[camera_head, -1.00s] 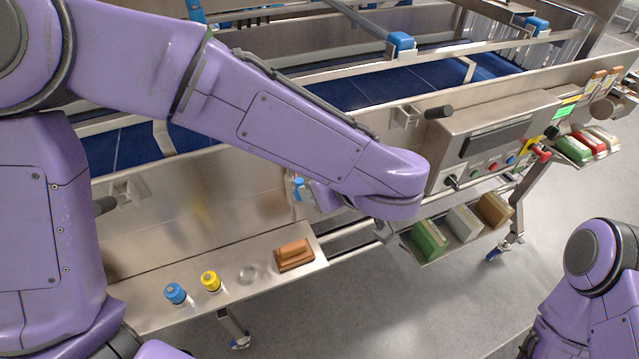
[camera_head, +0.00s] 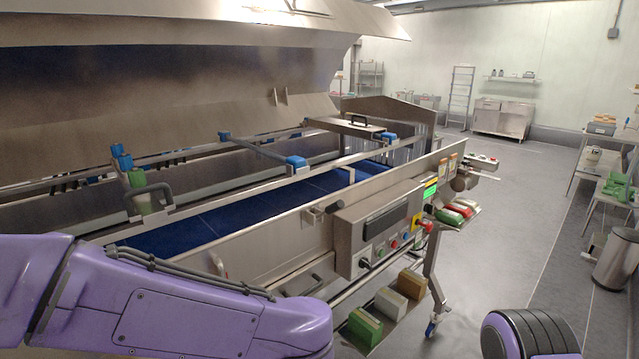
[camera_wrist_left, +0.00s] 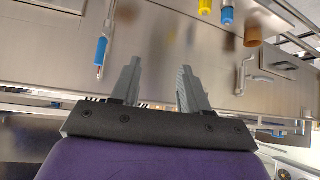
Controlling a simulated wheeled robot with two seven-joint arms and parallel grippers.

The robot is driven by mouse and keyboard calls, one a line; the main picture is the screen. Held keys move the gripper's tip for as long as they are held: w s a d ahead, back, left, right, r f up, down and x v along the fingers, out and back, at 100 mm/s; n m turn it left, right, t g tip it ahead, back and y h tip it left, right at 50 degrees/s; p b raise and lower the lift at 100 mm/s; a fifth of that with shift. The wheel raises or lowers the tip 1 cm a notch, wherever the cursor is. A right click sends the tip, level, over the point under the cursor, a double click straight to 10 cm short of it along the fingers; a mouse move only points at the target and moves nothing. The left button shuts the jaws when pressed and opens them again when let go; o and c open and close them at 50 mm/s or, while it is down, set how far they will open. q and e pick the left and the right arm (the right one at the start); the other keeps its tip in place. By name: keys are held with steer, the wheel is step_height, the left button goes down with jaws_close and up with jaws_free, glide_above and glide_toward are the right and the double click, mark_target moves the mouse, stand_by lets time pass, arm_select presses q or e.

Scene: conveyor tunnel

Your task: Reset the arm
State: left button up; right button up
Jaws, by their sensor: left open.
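My purple left arm (camera_head: 190,310) comes in from the left along the bottom of the head view, in front of the conveyor. Its gripper does not show there. In the left wrist view my left gripper (camera_wrist_left: 157,78) is open, with two grey fingers apart and nothing between them. Steel panels lie beyond the fingers, apart from them as far as I can tell. A rounded purple and black part of mine (camera_head: 530,335) shows at the bottom right of the head view. My right gripper is not in view.
The conveyor's blue belt (camera_head: 240,213) runs under steel rails. A control box (camera_head: 376,230) projects from its side, above green, white and brown blocks (camera_head: 365,327). The grey floor (camera_head: 510,240) at right is open. The wrist view shows a blue-handled tool (camera_wrist_left: 101,50) and a metal handle (camera_wrist_left: 241,75).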

arm_select(q)
steer(key=w+a+f+n+t+h+b, duration=0.25)
steer(key=w+f+t, duration=0.25)
steer(key=w+f, duration=0.3)
steer(key=s+a+f+m+b, duration=0.1)
steer(key=s+a+f, duration=0.1)
steer(key=f, duration=0.5)
steer(key=s+a+f+m+b, duration=0.2)
steer(key=f, duration=0.5)
steer(key=s+a+f+m+g+b, duration=0.1)
steer(key=s+a+f+g+b, duration=0.2)
steer(key=s+f, duration=0.9)
steer(key=s+a+f+m+g+h+b, duration=0.1)
steer(key=s+a+f+m+g+b, duration=0.1)
steer(key=s+a+f, duration=0.5)
steer(key=s+f+g+b, duration=0.1)
steer(key=s+f+b, duration=0.1)
steer(key=s+f, duration=0.3)
steer(key=shift+a+f+g, duration=0.15)
steer(key=shift+f+g, duration=0.25)
steer(key=shift+f, duration=0.4)
steer(key=shift+m+h, duration=0.25)
steer(key=shift+h, duration=0.1)
